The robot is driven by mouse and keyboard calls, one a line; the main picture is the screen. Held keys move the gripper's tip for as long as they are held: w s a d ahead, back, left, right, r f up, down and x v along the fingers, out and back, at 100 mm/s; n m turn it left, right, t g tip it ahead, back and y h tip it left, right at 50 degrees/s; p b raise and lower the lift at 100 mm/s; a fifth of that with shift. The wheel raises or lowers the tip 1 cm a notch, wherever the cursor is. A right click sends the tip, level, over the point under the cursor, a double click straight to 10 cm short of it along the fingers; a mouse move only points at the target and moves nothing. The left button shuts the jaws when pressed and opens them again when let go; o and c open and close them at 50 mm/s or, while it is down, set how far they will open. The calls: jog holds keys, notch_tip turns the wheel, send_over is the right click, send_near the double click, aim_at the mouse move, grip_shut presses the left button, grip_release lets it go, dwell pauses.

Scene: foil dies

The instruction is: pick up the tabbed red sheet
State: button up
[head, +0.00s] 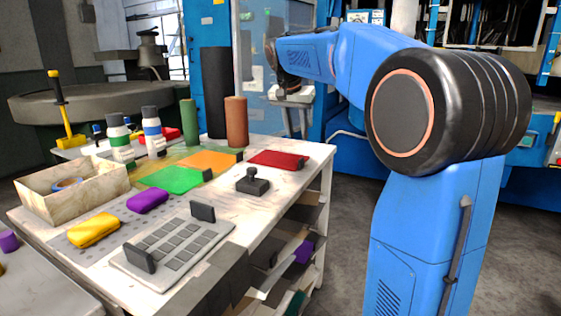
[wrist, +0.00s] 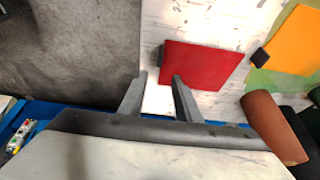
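The red sheet (head: 277,158) lies flat near the table's right edge, with a dark tab at its right end. In the wrist view the red sheet (wrist: 207,67) lies beyond my fingertips, and its dark tab (wrist: 161,55) shows ahead of the gap between them. My gripper (head: 296,134) hangs fingers-down, above and a little behind the sheet's right end. Its fingers (wrist: 158,78) are apart with nothing between them. They appear clear of the sheet; the exact height is hard to tell.
An orange sheet (head: 208,160) and a green sheet (head: 173,180) lie left of the red one. A brown cylinder (head: 236,122) stands behind it. A black knobbed block (head: 253,185) is in front. The table's right edge is close; floor shows beyond.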

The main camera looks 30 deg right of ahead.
jog(key=x, duration=0.6)
jog(key=shift+d+f, duration=0.1)
jog(key=shift+f, duration=0.25)
jog(key=shift+x, duration=2.6)
jog(key=shift+w+d+r, duration=0.1)
jog(key=shift+d, duration=0.05)
grip_shut()
